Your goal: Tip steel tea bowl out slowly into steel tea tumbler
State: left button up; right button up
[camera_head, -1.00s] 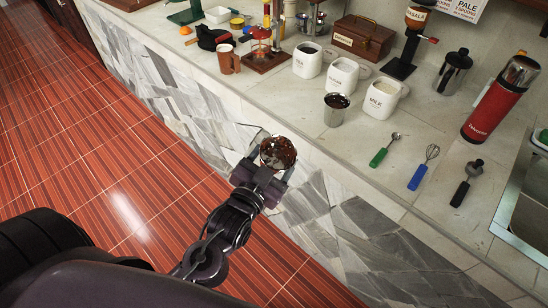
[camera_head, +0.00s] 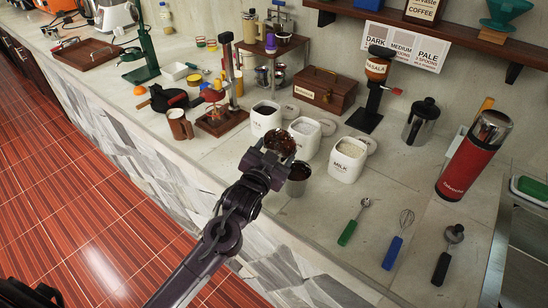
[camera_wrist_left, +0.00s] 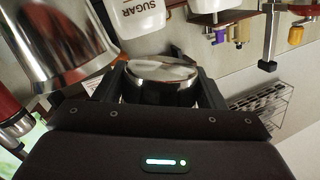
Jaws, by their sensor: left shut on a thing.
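The steel tea bowl (camera_head: 281,141) has a dark, brownish mottled inside and is held in my left gripper (camera_head: 267,160). In the left wrist view the bowl (camera_wrist_left: 160,76) shows its shiny rim between the two shut fingers (camera_wrist_left: 163,95). The steel tea tumbler (camera_head: 297,182) stands upright on the counter, just right of and below the bowl in the head view, partly behind my gripper. It looms large in the left wrist view (camera_wrist_left: 58,38) at upper left. I see no stream between the two. My right gripper is not in view.
White canisters (camera_head: 347,160) stand close behind the tumbler. A brown mug (camera_head: 180,124) and a red-topped stand (camera_head: 221,118) are to the left. A green-handled spoon (camera_head: 354,222), blue whisk (camera_head: 399,240) and black scoop (camera_head: 447,255) lie to the right, near a red flask (camera_head: 474,157).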

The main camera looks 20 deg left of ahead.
pick_arm(q)
jog(key=shift+w, duration=0.4)
jog(key=shift+w+d+n, duration=0.1)
jog(key=shift+w+n, duration=0.05)
jog(key=shift+n, duration=0.35)
jog(key=shift+s+d+r+n+g+p, duration=0.2)
jog(key=shift+s+r+n+g+p, duration=0.2)
jog(key=shift+n+p, duration=0.65)
jog(key=shift+d+f+p, duration=0.1)
jog(key=shift+f+p, duration=0.05)
jog(key=shift+p, duration=0.4)
jog(key=shift+f+n, duration=0.1)
jog(key=shift+n, duration=0.15)
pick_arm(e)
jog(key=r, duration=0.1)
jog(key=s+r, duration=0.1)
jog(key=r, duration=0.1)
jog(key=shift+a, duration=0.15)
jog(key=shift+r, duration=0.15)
